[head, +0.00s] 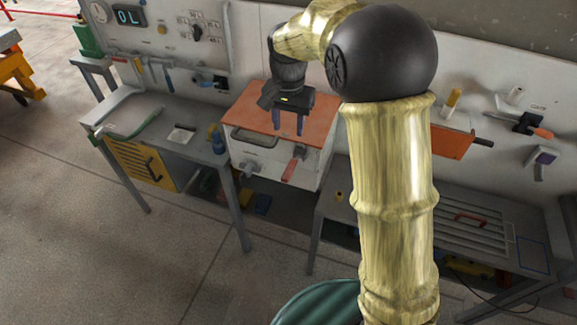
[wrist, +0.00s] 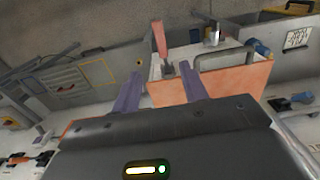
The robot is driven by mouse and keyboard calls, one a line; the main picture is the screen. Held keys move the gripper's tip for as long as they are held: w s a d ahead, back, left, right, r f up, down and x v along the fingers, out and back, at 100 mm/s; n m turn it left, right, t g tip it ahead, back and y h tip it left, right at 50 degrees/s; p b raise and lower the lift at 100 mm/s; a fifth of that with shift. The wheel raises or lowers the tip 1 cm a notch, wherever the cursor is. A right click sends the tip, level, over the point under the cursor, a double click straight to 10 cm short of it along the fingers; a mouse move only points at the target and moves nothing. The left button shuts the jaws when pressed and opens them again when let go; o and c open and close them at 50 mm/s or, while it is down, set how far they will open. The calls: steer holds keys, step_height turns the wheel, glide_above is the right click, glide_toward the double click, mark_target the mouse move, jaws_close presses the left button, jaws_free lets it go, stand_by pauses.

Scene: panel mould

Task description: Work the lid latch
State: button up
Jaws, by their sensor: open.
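A white box (head: 270,162) with an orange lid (head: 250,112) stands at the centre in the head view. On its front, a latch with a red handle (head: 290,170) slants downward from a grey mount; it also shows between and beyond my fingertips in the wrist view (wrist: 159,38). My gripper (head: 288,132) points down over the lid's front part, above and behind the red handle. Its two purple fingers (wrist: 161,75) are apart with nothing between them. I cannot tell the exact gap between the fingertips and the lid.
A grey bar handle (head: 254,138) and a metal knob (head: 250,168) are on the box front, left of the latch. A grey bench (head: 165,120) stands left, and a slatted bench (head: 470,235) right. A tool panel (head: 240,45) is behind.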

mark_target(288, 170)
step_height(288, 170, down, 17)
steer(key=p, duration=0.4)
steer(key=shift+r, duration=0.1)
jaws_close()
